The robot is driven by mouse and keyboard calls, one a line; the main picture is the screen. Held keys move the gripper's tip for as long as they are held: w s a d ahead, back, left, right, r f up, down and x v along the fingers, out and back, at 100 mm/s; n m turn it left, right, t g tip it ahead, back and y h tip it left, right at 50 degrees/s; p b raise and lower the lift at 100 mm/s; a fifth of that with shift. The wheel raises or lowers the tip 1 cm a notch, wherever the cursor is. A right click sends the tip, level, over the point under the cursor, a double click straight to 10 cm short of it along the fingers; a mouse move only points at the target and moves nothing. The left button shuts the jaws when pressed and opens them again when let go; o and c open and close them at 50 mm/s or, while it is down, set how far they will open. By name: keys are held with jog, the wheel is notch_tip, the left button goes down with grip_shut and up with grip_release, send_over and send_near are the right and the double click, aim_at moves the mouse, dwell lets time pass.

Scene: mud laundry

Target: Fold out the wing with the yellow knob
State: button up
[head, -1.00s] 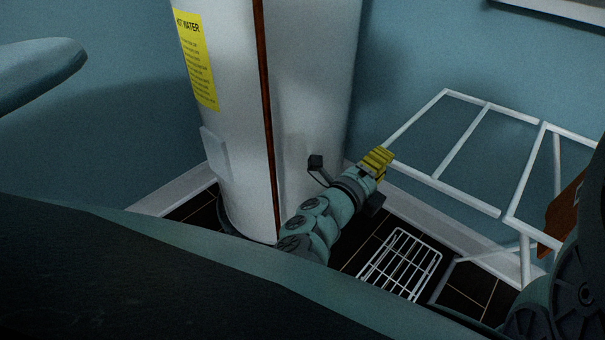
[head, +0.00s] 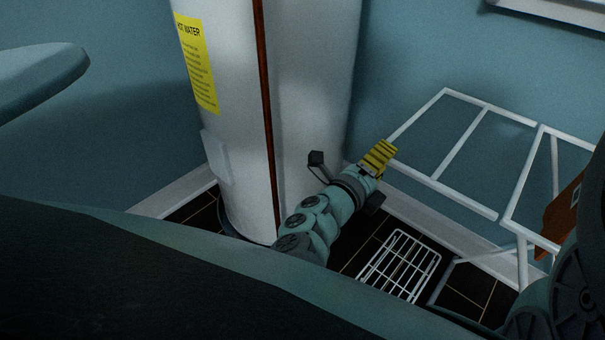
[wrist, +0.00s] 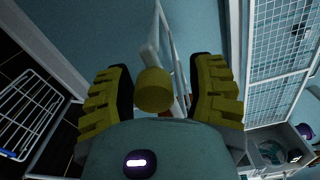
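The wing, a white tubular frame (head: 462,150), reaches out to the left from the white rack at the right of the head view. Its white bars (wrist: 172,42) run away from the camera in the wrist view. The yellow knob (wrist: 154,90) shows between my fingers in the wrist view. My gripper (wrist: 160,92) is open, with a ridged yellow finger on each side of the knob and a visible gap on the right side. In the head view my gripper (head: 378,157) is at the wing's left end and hides the knob.
A white hot water cylinder (head: 310,90) stands left of my gripper. A white wire rack (head: 400,265) is low near the floor below. The blue wall (head: 420,60) is close behind the wing. A mesh panel (wrist: 278,45) is at the right in the wrist view.

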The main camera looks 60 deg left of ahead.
jog(key=shift+o, duration=0.6)
jog(key=shift+s+f, duration=0.1)
jog(key=shift+s, duration=0.2)
jog(key=v, duration=1.1)
jog(key=shift+s, duration=0.25)
jog(key=shift+w+d, duration=0.1)
jog(key=shift+d, duration=0.05)
